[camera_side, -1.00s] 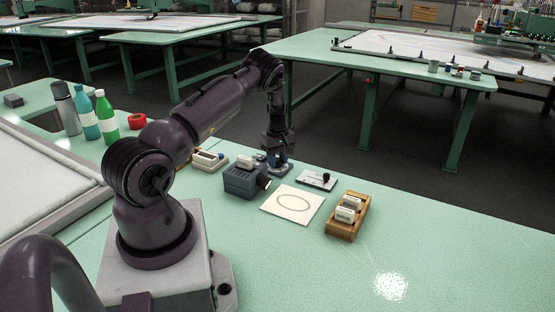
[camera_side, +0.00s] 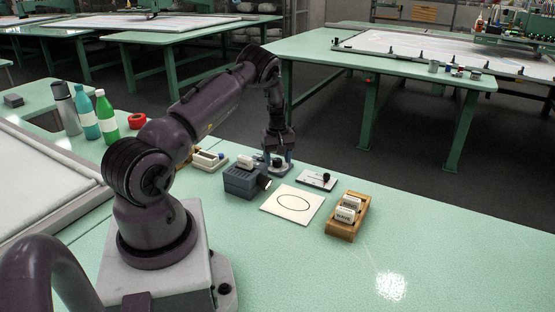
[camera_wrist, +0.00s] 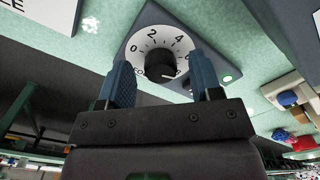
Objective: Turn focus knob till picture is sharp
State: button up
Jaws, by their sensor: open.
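The focus knob (camera_wrist: 160,66) is black and sits on a white dial (camera_wrist: 158,42) marked 0, 2, 4; its lower label is partly hidden. My gripper (camera_wrist: 164,82) is open, with a blue finger on each side of the knob and gaps between. In the side view my gripper (camera_side: 277,160) points down at the knob unit behind the grey projector (camera_side: 241,183). The projector's lens faces a white card (camera_side: 305,214) lying flat on the table. The picture on it is a thin dark oval (camera_side: 293,202) with a crisp line.
A wooden rack (camera_side: 345,230) with several labelled slides stands right of the card. A pale device (camera_side: 208,161) sits left of the projector. Bottles (camera_side: 107,118) stand at far left. The table's front right is clear.

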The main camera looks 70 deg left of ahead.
aim_at(276, 160)
notch_tip(276, 160, up, 12)
jog(key=shift+r, duration=0.25)
dwell(0.5)
jog(key=s+d+r+m, duration=0.1)
jog(key=d+r+m, duration=0.25)
jog(key=d, duration=0.45)
jog(key=s+d+r+m+t, duration=0.1)
jog(key=d+r+m, duration=0.2)
jog(key=d+r, duration=0.35)
jog(key=s+d+r+m, duration=0.1)
jog(key=d+r+m, duration=0.2)
jog(key=d, duration=0.6)
jog(key=s+d+r+m+t, duration=0.2)
jog(key=s+d+r+m, duration=0.1)
jog(key=d, duration=0.5)
jog(key=s+d+r+m+t, duration=0.2)
jog(key=s+d+r+m, duration=0.2)
jog(key=d, duration=0.5)
jog(key=shift+s+d+r+m+t, duration=0.2)
jog(key=shift+s+r+m+t, duration=0.1)
jog(key=shift+s+m, duration=0.75)
jog(key=shift+s, duration=0.15)
